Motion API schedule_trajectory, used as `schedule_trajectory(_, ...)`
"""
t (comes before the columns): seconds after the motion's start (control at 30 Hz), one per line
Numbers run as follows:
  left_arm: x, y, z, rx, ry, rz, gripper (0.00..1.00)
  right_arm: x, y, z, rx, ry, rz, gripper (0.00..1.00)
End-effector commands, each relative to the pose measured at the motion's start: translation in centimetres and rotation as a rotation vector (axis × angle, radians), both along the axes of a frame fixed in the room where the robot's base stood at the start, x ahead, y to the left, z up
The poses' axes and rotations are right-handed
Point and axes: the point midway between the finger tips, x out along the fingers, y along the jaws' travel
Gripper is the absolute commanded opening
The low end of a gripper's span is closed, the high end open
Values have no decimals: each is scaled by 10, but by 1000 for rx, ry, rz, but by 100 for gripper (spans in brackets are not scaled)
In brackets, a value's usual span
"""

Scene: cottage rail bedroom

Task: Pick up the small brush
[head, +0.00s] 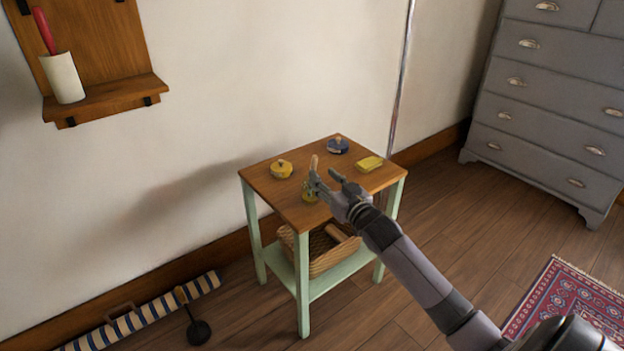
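A small wooden table (268,187) with pale green legs stands against the wall. My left gripper is out of view.
On the tabletop are a round yellow item (281,170), a dark blue round item (338,147) and a yellow block (370,163). A wicker basket (334,258) sits on the lower shelf.

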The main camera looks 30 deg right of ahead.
Motion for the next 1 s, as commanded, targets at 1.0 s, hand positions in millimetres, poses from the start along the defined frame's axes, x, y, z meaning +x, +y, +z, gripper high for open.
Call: schedule_trajectory(1.0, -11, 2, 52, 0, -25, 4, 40, 68, -9, 6, -1, 1, 0, 34)
